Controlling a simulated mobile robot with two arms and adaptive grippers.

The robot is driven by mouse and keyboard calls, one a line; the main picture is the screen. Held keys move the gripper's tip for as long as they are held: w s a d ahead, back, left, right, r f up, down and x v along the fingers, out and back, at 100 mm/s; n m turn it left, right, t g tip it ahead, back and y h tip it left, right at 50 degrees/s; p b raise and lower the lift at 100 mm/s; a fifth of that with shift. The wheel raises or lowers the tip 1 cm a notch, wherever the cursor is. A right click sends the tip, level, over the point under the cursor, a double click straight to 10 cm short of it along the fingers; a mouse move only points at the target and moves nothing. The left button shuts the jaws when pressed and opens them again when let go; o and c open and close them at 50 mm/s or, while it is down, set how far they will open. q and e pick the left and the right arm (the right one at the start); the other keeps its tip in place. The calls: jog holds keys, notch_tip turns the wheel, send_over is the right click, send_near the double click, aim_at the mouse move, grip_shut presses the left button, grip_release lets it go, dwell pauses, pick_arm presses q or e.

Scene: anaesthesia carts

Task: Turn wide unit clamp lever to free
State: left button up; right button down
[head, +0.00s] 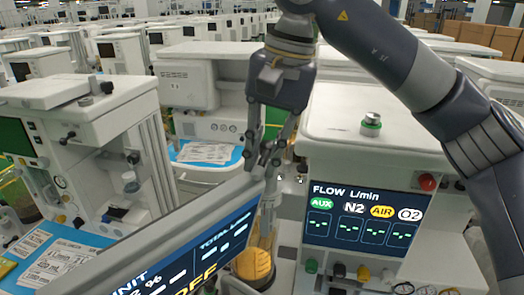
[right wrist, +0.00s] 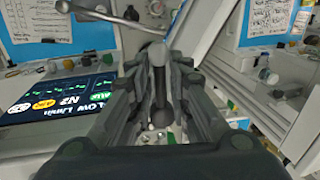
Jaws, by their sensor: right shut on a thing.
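My right gripper (head: 266,152) reaches down from above, between the tilted screen in front and the white flow unit (head: 375,150). Its fingers are closed around a narrow dark grey rod-like part, which also shows between the fingers in the right wrist view (right wrist: 158,85). This part looks like the clamp lever, but the fingers hide most of it, and its angle and markings cannot be read. The right gripper also fills the middle of the right wrist view (right wrist: 160,100). My left gripper is not in view.
A tilted screen (head: 190,255) stands close in front of the gripper. A yellow-orange canister (head: 254,263) is below it. The flow display (head: 362,215) is to the right. A white cart (head: 85,125) stands at the left, and more carts fill the background.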

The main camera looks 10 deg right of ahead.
jog(key=shift+r, duration=0.15)
jog(key=c, duration=1.7)
grip_release()
jog(key=shift+o, duration=0.2)
jog(key=shift+d, duration=0.1)
notch_tip(320, 180, up, 12)
jog(key=d, duration=0.2)
jog(key=shift+s+f, duration=0.2)
jog(key=shift+s, duration=0.25)
jog(key=shift+d, duration=0.1)
